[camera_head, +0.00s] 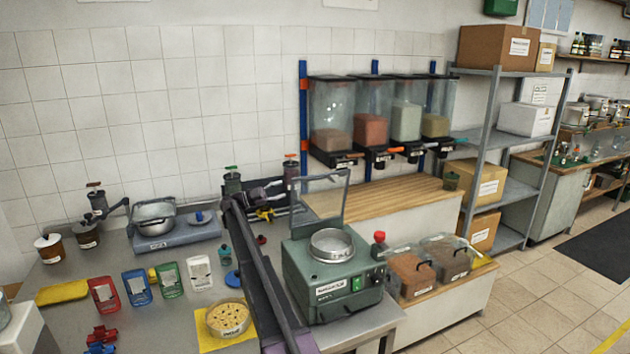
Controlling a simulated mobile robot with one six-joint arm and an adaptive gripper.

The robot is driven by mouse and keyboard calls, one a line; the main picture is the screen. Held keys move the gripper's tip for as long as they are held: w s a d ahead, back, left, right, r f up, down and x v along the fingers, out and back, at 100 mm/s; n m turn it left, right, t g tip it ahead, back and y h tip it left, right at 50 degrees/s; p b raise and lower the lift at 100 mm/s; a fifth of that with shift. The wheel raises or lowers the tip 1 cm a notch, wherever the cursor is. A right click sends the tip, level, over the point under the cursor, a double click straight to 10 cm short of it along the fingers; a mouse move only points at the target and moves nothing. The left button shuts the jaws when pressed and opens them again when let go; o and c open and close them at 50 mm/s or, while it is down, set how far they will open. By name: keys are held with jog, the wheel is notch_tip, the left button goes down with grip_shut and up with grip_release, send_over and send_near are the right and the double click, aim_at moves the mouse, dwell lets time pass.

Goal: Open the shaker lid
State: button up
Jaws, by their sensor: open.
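The shaker (325,285) is a green box-shaped machine with a label, a green switch and a round metal sieve (331,243) on top. Its clear lid with a grey frame (347,198) stands raised and roughly upright at the back of the machine, and the sieve is uncovered. My dark arm rises from the bottom edge, left of the shaker, and partly hides the counter. My gripper (284,211) appears behind it, just left of the lid's frame, open and small in the picture. Whether it touches the lid cannot be told.
A red-capped jar (379,244) and clear bins (415,272) stand right of the shaker. Dispensers (333,118) hang behind.

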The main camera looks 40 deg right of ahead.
aim_at(315, 179)
jog(key=p+x, duration=0.3)
jog(key=x, duration=1)
jog(key=shift+s+d+p, duration=0.15)
jog(key=shift+d+p, duration=0.15)
jog(key=shift+p, duration=0.05)
jog(key=shift+c, duration=0.2)
grip_shut()
